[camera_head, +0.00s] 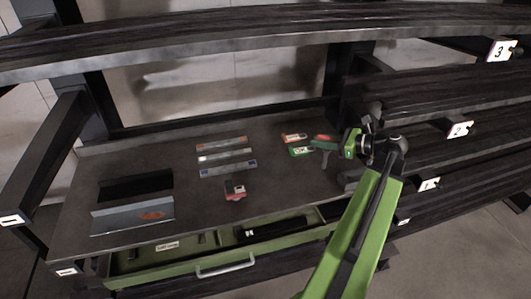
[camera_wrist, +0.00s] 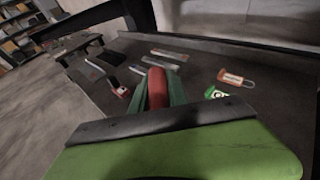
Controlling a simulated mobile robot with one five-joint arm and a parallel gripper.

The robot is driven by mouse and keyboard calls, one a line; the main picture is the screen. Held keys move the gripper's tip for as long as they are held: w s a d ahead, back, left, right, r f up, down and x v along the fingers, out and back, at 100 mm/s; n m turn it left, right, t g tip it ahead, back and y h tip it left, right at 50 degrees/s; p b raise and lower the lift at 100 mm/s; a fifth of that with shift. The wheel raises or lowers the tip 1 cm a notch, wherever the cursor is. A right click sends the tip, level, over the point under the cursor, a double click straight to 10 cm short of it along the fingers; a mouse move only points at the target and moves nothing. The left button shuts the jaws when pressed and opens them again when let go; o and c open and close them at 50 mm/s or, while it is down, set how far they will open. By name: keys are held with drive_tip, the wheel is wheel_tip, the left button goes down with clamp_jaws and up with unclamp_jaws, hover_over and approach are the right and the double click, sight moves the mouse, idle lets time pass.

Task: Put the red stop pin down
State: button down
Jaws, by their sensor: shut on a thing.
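The red stop pin (camera_wrist: 156,88) is between the two green fingers of my gripper (camera_wrist: 159,92) in the wrist view. My gripper is shut on it. In the head view, my gripper (camera_head: 324,145) is over the right part of the dark workbench (camera_head: 190,205), with the red pin (camera_head: 322,138) showing at its fingers. The pin appears held above the bench top; its lower end is hidden and I cannot tell its exact height.
A red tag (camera_head: 294,138) and a green tag (camera_head: 301,151) lie just left of my gripper. Several bars (camera_head: 227,156) and a small red device (camera_head: 234,190) lie mid-bench. A grey angled tray (camera_head: 132,218) stands left. A green drawer (camera_head: 170,265) is open in front. Shelf beams (camera_head: 450,90) stand right.

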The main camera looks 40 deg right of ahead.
drive_tip(key=w+f+b, duration=1)
drive_tip(key=f, duration=0.1)
drive_tip(key=shift+w+a, duration=0.15)
drive_tip(key=shift+w, duration=0.15)
drive_tip(key=c, duration=1.3)
unclamp_jaws()
drive_tip(key=p+v, duration=0.3)
drive_tip(key=v, duration=0.9)
drive_tip(key=shift+a+r+p, duration=0.1)
drive_tip(key=shift+r+p, duration=0.1)
drive_tip(key=shift+p, duration=0.15)
